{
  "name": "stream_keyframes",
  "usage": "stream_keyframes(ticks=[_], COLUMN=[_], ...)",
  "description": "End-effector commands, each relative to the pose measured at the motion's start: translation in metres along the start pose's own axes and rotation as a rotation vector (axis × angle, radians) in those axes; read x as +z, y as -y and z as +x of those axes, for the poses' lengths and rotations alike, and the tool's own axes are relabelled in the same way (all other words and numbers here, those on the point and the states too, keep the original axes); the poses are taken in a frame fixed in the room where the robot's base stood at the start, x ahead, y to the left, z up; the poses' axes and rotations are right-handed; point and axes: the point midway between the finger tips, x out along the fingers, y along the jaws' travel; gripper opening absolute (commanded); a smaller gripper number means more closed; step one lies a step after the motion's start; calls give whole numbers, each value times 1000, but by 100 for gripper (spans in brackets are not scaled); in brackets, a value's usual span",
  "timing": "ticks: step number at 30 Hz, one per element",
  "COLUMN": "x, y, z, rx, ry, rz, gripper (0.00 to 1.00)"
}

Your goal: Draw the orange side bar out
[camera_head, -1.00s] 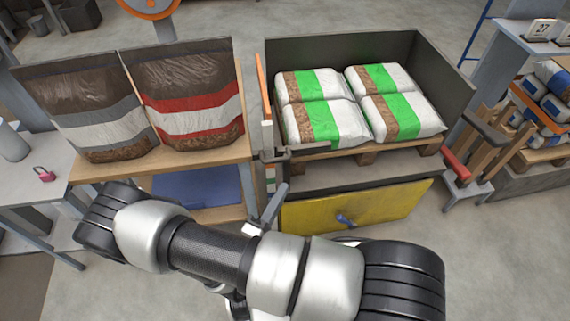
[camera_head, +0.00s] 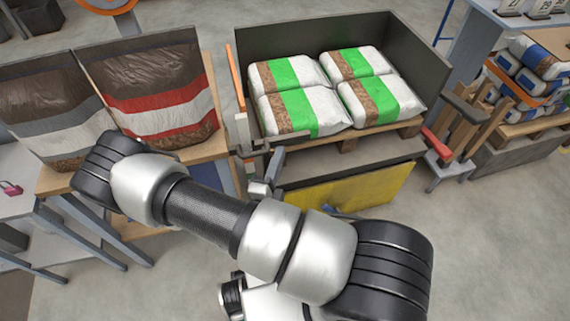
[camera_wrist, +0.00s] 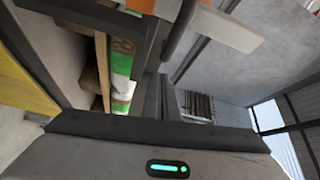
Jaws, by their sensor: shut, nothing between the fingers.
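The orange side bar (camera_head: 236,78) is a thin upright strip at the left edge of the dark-walled pallet bay. A pale block (camera_head: 243,131) and a grey bracket sit at its lower front end. My gripper (camera_head: 277,160) is shut and empty, just in front of and below that bracket, apart from the orange strip. In the wrist view the dark fingers (camera_wrist: 165,95) point toward the bay. Orange patches show at the top of that view, but I cannot tell whether they are the bar. My arm hides part of the front.
Green-striped bags (camera_head: 310,112) lie on a pallet in the bay, above a yellow panel (camera_head: 355,190). Big brown bags (camera_head: 150,90) stand on a wooden bench at the left. A red-ended stand (camera_head: 436,142) is at the right. The floor at front right is clear.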

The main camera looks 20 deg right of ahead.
Motion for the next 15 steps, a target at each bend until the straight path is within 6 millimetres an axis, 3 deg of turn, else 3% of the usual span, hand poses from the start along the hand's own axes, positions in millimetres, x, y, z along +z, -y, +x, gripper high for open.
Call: stream_keyframes(ticks=[5,15], x=[10,12], y=[0,1], z=[-4,-5], rx=[-1,-1], ry=[-1,-1], rz=[1,0], gripper=[0,0])
